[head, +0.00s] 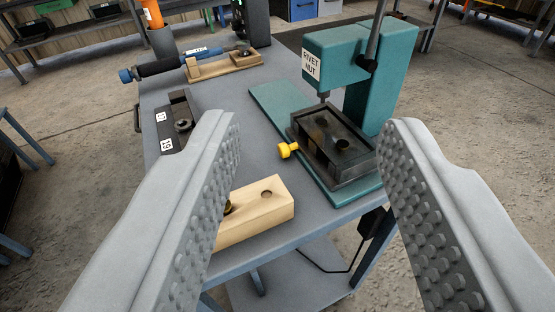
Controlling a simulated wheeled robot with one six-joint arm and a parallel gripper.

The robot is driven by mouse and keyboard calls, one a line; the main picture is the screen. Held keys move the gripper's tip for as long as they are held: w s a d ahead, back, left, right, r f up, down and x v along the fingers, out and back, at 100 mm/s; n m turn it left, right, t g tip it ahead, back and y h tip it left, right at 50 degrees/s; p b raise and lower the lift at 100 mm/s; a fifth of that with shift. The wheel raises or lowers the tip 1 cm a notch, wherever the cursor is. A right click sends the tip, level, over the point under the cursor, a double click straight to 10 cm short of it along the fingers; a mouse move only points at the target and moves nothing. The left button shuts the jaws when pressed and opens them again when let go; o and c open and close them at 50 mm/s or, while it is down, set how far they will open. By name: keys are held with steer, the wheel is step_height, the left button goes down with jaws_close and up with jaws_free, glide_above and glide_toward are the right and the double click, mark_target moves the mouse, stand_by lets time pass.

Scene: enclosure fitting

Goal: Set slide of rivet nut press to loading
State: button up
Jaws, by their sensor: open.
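The teal rivet nut press (387,85) stands on the right side of the grey table, with a white "RIVET NUT" label on its head. Its slide, a dark tray-like fixture (333,150), sits under the press ram on the teal base plate (268,99). A yellow knob (288,150) sticks out of the slide's left side. The bare stretch of base plate lies to the slide's upper left. My gripper (312,140) is open and empty. Its fingers frame the slide and knob in the picture, nearer the camera, and no contact shows.
A wooden block (259,205) with a hole lies at the table's near edge, partly behind the left finger. A dark labelled fixture (177,120) lies on the left. A blue-and-black tool (170,66) rests on a wooden holder (232,64) at the back. The table's middle is clear.

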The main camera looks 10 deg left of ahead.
steer(key=w+a+f+m+g, duration=0.2)
steer(key=w+a+f+g, duration=0.25)
steer(key=w, duration=0.25)
steer(key=m+g+h, duration=0.8)
steer(key=m, duration=0.1)
glide_toward(280, 149)
steer(key=shift+m+t, duration=0.25)
steer(key=shift+m, duration=0.05)
steer(key=x, duration=0.8)
steer(key=shift+d+f, duration=0.1)
steer(key=shift+f, duration=0.2)
jaws_close()
